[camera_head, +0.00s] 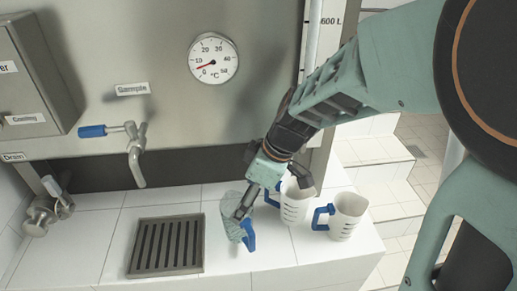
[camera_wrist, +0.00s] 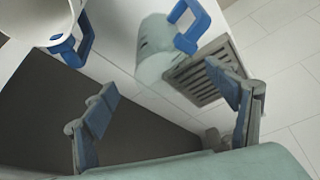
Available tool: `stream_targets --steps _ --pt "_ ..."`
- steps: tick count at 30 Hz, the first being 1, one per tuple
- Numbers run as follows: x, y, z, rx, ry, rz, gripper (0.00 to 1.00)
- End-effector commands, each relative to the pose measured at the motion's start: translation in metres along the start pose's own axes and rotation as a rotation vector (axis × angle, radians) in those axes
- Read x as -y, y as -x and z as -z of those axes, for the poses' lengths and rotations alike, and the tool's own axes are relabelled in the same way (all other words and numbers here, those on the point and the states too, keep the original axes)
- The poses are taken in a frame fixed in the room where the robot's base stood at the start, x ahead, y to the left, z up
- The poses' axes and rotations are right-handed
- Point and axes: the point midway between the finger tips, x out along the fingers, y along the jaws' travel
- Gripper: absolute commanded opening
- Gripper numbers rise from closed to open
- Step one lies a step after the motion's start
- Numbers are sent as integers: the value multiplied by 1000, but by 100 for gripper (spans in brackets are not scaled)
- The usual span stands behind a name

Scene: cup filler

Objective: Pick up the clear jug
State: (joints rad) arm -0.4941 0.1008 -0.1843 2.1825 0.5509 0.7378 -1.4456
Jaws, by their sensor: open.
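The clear jug (camera_head: 231,223) is a grey translucent vessel with a blue handle, standing on the white tiled counter beside the drain grate in the head view. In the wrist view the clear jug (camera_wrist: 156,52) is upper middle, with its blue handle on the right. My gripper (camera_head: 271,198) is open and empty; one finger overlaps the clear jug in the head view, and contact cannot be told. In the wrist view my gripper (camera_wrist: 162,82) has its fingers spread wide, with the jug beyond them.
Two white jugs with blue handles, a nearer-left one (camera_head: 292,208) and a right one (camera_head: 347,217), stand right of the clear jug. The drain grate (camera_head: 139,267) lies left of it. A sample tap (camera_head: 135,160) hangs above the counter. The counter ends at the right, near tiled steps (camera_head: 372,150).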

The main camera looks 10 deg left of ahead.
Motion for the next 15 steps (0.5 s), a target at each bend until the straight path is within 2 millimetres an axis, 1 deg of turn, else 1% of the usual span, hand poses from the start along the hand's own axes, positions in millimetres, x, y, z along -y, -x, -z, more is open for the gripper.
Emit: stream_targets --steps 2,9,15 --pt "0 -8 0 2 4 1 80" --pt "1 -44 0 3 3 2 80" --pt "1 -57 0 2 3 0 80"
